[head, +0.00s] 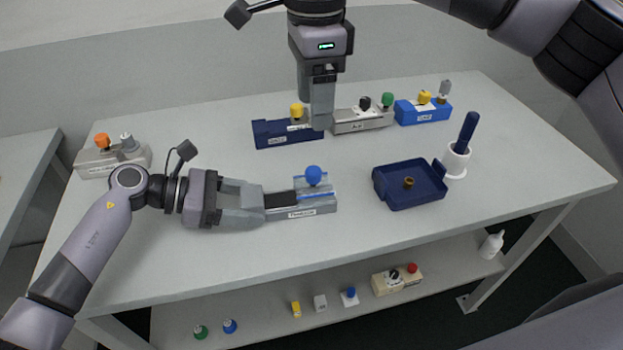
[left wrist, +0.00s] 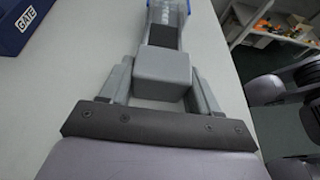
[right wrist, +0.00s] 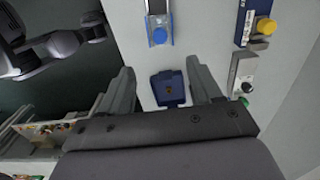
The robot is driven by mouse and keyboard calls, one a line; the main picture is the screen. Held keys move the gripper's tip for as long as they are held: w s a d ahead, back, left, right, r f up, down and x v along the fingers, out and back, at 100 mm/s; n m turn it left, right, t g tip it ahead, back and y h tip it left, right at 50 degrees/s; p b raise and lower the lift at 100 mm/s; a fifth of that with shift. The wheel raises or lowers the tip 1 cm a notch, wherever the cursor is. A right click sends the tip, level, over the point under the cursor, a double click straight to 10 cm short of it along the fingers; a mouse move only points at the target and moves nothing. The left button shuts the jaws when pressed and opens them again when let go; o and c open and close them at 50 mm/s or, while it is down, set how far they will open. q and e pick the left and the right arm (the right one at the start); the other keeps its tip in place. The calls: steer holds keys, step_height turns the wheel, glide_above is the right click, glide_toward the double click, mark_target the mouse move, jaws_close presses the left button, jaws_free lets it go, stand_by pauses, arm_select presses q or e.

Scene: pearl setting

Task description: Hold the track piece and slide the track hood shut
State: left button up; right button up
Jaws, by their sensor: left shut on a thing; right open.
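The grey track piece (head: 312,211) lies on the table, with a dark strip along its left part. The clear blue-edged track hood (head: 318,188) sits at its right end, with a round blue knob (head: 313,174) on top. My left gripper (head: 262,201) is shut on the track piece's left end. The left wrist view shows the grey end block (left wrist: 162,70) between its fingers. My right gripper (head: 320,112) points down, open and empty, behind the hood and apart from it. The hood's blue knob also shows in the right wrist view (right wrist: 159,37).
A navy gate block (head: 272,134) with a yellow knob stands behind the track piece, by my right gripper. Grey (head: 362,122) and blue (head: 423,111) blocks stand at the back right. A navy tray (head: 412,201) and white holder (head: 456,163) stand right. The front table strip is clear.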

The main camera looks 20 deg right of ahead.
mark_target(313, 170)
steer(key=shift+f, duration=6.6)
steer(key=c, duration=1)
